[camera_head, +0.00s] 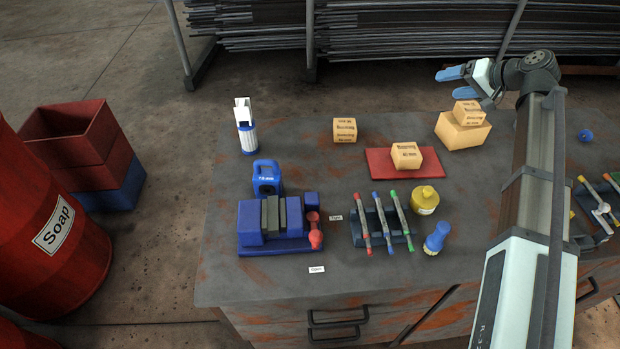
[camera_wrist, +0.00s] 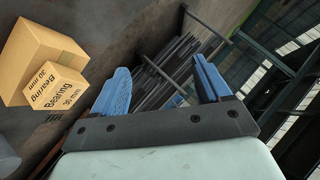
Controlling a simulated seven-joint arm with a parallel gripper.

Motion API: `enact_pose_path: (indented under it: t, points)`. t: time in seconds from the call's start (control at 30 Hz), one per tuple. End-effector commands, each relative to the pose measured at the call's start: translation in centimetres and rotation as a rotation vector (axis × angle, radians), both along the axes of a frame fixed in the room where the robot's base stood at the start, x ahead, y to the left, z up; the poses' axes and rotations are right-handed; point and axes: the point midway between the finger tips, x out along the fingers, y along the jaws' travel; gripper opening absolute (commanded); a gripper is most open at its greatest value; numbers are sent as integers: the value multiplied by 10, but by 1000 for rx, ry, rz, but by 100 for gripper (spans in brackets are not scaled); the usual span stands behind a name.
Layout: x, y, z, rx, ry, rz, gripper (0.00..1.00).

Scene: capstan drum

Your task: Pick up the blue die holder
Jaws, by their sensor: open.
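My gripper (camera_head: 457,83) is open and empty, raised beyond the back of the bench, its blue fingers pointing left. Both fingers also show in the wrist view (camera_wrist: 163,86), with nothing between them. I cannot make out a clearly blue die holder. At the right edge of the head view, a rack holds rods with coloured ends, and one rod (camera_head: 601,208) has a round middle like a die holder. My arm hides part of that rack. A middle rack (camera_head: 361,237) holds three slim rods with red, blue and green ends. The gripper is far from both racks.
Stacked bearing boxes (camera_head: 462,135) stand below the gripper, also in the wrist view (camera_wrist: 35,50).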

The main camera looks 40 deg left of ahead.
Motion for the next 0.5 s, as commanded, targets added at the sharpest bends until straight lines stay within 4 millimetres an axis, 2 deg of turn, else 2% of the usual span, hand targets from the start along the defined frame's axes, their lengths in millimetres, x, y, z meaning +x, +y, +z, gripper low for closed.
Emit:
enact_pose_path:
  t: [0.03, 0.2, 0.5]
  points:
    - [-18, 20, -3, -27, -30, 63, 77]
    - [-74, 74, -14, -123, -144, 282, 77]
    - [-178, 149, -29, -255, -347, 680, 77]
